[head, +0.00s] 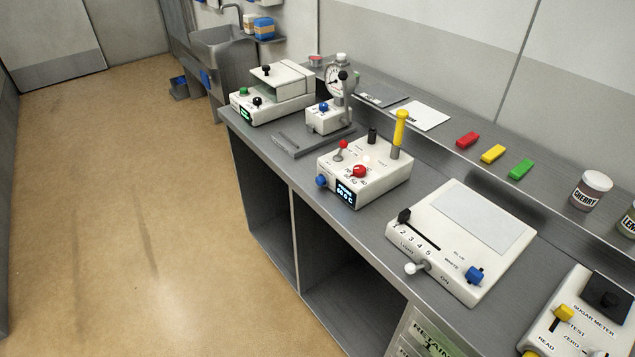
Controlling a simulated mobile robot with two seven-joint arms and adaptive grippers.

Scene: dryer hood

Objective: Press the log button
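No label reading "log" can be made out in the head view, so I cannot tell which control is the log button. A white box with a blue-lit display (346,195) stands mid-bench. It has a blue knob (321,181) on its front left, a red knob (358,171), a red-tipped lever (341,149), a black knob (373,135) and an upright yellow handle (399,131). A white device with a green display (246,114) at the far end carries a green button (244,91) and black knobs. Neither of my grippers is in view.
A light panel (433,255) with a black slider and blue switch lies nearer. A sugar meter (594,311) is at the bottom right. A dial gauge stand (335,84) is behind. Red, yellow and green blocks (493,154) and jars (590,190) line the ledge. Floor at left is clear.

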